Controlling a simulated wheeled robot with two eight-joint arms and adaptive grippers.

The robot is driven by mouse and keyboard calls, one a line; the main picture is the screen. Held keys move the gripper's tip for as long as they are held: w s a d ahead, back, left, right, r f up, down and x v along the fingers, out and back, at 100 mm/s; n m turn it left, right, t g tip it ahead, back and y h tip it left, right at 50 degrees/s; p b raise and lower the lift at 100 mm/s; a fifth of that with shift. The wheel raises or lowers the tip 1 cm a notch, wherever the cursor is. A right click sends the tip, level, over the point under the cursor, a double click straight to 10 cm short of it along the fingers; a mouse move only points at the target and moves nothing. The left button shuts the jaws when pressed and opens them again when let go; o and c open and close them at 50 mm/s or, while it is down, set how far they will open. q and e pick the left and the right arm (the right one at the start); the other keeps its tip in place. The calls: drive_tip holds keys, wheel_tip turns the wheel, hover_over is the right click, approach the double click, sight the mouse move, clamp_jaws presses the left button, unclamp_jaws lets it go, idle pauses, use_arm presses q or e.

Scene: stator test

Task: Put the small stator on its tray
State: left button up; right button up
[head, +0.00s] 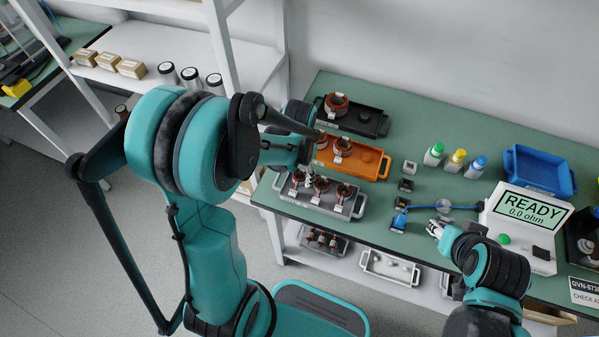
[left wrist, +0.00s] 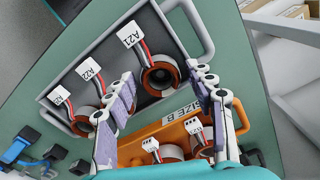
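Three stators tagged A21 (left wrist: 160,76), A22 (left wrist: 84,118) and A23 (left wrist: 80,127) stand in a grey tray (left wrist: 190,18), which is nearest in the head view (head: 318,207). My left gripper (left wrist: 166,77) is open above this tray, its fingertips on either side of the A21 stator. I cannot tell whether they touch it. An orange tray (head: 371,165) marked SIZE B holds two stators (head: 341,147). A black tray (head: 367,121) holds one stator (head: 336,103). I cannot tell which stator is the small one. My right gripper (head: 436,229) is over the front table edge, its fingers unclear.
A tester (head: 522,220) reading READY 0.0 ohm stands right, with a blue probe (head: 400,220) on a cable. Several small bottles (head: 455,160) and a blue bin (head: 540,170) stand behind. A shelf below holds more trays (head: 390,267). A white rack (head: 235,50) stands left.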

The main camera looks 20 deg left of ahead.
idle(0.5)
use_arm(q)
drive_tip(key=shift+r+p, duration=1.95)
drive_tip(key=shift+r, duration=0.6)
drive_tip(key=o, duration=0.5)
drive_tip(key=shift+o, duration=0.2)
wheel_tip(320, 180, up, 12)
